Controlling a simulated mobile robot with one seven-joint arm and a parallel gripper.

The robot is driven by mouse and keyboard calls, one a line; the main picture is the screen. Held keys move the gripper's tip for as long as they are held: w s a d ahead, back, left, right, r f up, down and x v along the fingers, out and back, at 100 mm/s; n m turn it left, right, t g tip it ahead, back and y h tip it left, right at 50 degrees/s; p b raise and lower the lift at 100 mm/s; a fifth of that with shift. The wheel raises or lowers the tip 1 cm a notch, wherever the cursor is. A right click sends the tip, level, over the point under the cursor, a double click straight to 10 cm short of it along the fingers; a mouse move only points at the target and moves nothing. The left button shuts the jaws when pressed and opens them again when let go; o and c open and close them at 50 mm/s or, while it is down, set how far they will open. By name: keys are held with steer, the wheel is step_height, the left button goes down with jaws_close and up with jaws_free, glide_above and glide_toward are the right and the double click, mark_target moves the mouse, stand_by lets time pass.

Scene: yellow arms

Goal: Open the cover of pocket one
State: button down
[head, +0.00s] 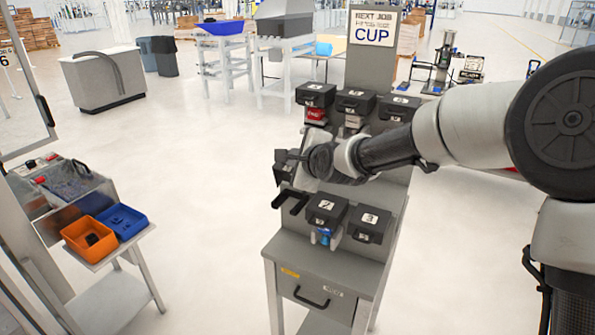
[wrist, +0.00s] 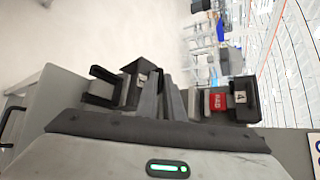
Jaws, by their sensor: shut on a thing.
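My gripper (head: 296,160) is at the left side of the grey rack (head: 375,60). It is shut on a black cover (head: 281,168), which stands raised above a black fork-shaped holder (head: 290,200) at the left of the lower row. The holder's front looks uncovered and empty. In the wrist view the fingers (wrist: 162,92) are beside the cover (wrist: 132,82), whose white label is only partly seen. The holder (wrist: 103,85) lies to its left there. The number on the held cover cannot be read, and the wrist hides the exact contact.
Closed black covers 2 (head: 326,208) and 3 (head: 369,222) are to the right in the lower row. The upper row has several covers, including cover 4 (head: 315,94) above a red item (head: 316,114). A drawer (head: 310,292) is below.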

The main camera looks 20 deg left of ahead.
steer(key=shift+w+r+b, duration=0.2)
steer(key=shift+w+r, duration=0.1)
steer(key=shift+w, duration=0.35)
steer(key=shift+w+r+b, duration=0.15)
steer(key=shift+w+r, duration=0.1)
steer(key=shift+w, duration=0.4)
steer(key=c, duration=1.9)
jaws_free()
steer(key=shift+d, duration=0.1)
steer(key=shift+f, duration=0.1)
steer(key=shift+s+d, duration=0.15)
steer(key=p+v, duration=0.2)
steer(key=v, duration=1.5)
